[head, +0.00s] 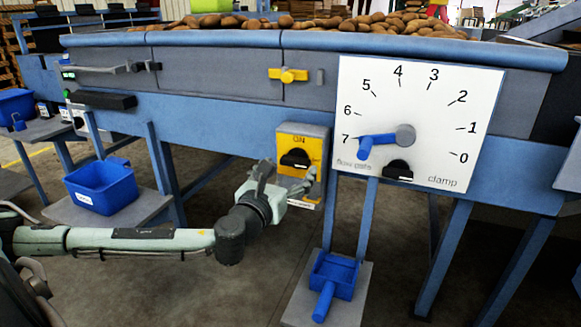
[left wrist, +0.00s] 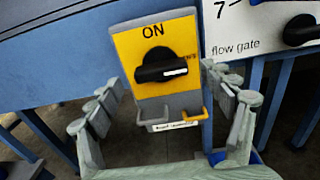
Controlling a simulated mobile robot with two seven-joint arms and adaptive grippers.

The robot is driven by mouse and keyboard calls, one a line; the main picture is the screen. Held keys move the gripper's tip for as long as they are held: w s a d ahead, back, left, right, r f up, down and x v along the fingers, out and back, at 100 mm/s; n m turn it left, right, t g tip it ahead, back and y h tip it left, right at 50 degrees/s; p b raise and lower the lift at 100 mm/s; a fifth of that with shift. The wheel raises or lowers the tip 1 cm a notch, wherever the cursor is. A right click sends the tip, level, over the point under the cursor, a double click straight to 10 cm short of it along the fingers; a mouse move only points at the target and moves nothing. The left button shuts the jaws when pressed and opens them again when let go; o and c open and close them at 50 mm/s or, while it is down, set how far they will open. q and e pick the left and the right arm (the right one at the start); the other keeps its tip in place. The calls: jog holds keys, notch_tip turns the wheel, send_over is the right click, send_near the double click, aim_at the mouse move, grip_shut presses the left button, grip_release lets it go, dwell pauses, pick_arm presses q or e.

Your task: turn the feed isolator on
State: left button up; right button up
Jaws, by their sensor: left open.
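The feed isolator is a yellow plate (head: 312,143) on a grey box with a black rotary knob (head: 295,159), mounted on the blue machine frame. In the left wrist view the plate (left wrist: 183,32) reads ON at the top. The knob (left wrist: 155,70) lies roughly level, its white mark pointing right, towards small unreadable lettering, not up at ON. My left gripper (head: 284,177) is open in front of the box's lower part. In the left wrist view its fingers (left wrist: 160,82) stand either side of the box, with nothing between them touching. My right gripper is not in view.
A white dial board (head: 440,100) with a blue flow gate lever (head: 376,141) and black clamp knob (head: 398,171) stands close right. Blue bins (head: 100,187) stand left. A blue tray (head: 340,268) is low right.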

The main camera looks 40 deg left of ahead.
pick_arm(q)
jog(key=shift+x, duration=0.75)
jog(key=c, duration=1.2)
jog(key=shift+o, duration=0.2)
